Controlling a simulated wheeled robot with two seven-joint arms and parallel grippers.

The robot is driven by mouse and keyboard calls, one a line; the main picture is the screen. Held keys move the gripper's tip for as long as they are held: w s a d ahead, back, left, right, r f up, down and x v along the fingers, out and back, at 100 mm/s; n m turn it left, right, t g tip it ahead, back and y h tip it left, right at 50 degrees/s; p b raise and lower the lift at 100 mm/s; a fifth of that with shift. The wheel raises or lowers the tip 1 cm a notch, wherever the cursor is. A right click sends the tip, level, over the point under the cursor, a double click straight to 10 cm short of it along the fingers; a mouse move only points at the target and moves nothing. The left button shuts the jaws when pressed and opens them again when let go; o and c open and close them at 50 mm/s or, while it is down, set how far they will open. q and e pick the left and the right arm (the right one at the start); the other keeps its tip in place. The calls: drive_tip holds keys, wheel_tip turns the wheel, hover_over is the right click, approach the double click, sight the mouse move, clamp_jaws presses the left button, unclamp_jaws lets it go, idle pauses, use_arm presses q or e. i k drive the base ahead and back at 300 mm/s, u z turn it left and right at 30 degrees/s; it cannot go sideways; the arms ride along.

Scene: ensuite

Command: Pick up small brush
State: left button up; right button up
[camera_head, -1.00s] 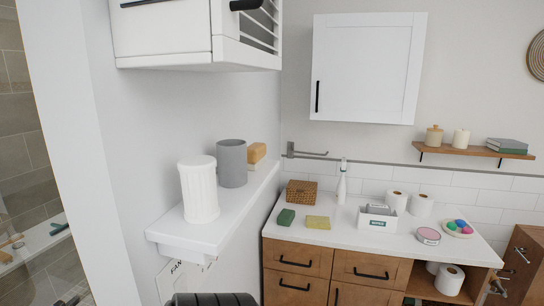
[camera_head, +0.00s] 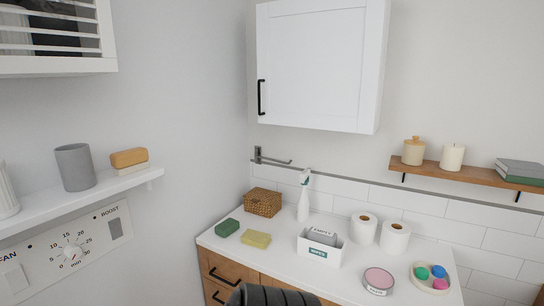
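A small block with a tan top and a pale lower part (camera_head: 129,158) lies on the white wall shelf (camera_head: 110,187) at the left. It looks like a small brush with its bristles down, though the bristles are too small to make out. It sits near the shelf's right end, to the right of a grey cup (camera_head: 74,167). Neither of my grippers is in view. A black ribbed part at the bottom edge looks like a piece of my own arm.
A white ribbed container (camera_head: 6,192) is cut off at the left edge. The counter (camera_head: 310,278) holds a wicker box (camera_head: 263,202), green sponge (camera_head: 227,227), yellow sponge (camera_head: 257,239), spray bottle (camera_head: 304,196) and wipes box (camera_head: 320,249). A white cabinet (camera_head: 320,65) hangs above.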

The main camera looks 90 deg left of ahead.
sight(126, 162)
drive_tip(key=i, duration=0.85)
drive_tip(key=u, duration=3.55)
